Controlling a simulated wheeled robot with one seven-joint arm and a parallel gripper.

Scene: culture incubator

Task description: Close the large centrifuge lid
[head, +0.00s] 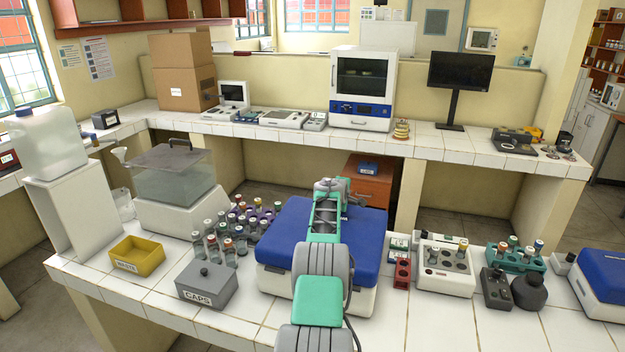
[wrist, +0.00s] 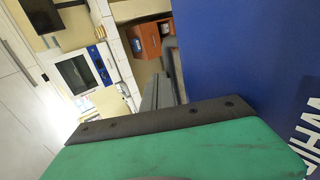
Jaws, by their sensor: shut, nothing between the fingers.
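The large centrifuge is a white box (head: 275,282) with a thick blue lid (head: 282,232), in the middle of the front bench in the head view. The lid lies low over the body and looks down, with no clear gap at its front left edge. My arm crosses over it and hides its middle. My gripper (head: 331,187) is at the lid's far side in the head view, shut and empty. In the wrist view the blue lid (wrist: 235,60) with white lettering fills the right side, close beside my gripper's grey fingers (wrist: 165,92). Whether they touch it is unclear.
Capped tubes (head: 245,222) and a grey CAPS box (head: 207,285) stand left of the centrifuge. Another blue-lidded machine (head: 608,272) is at the far right.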

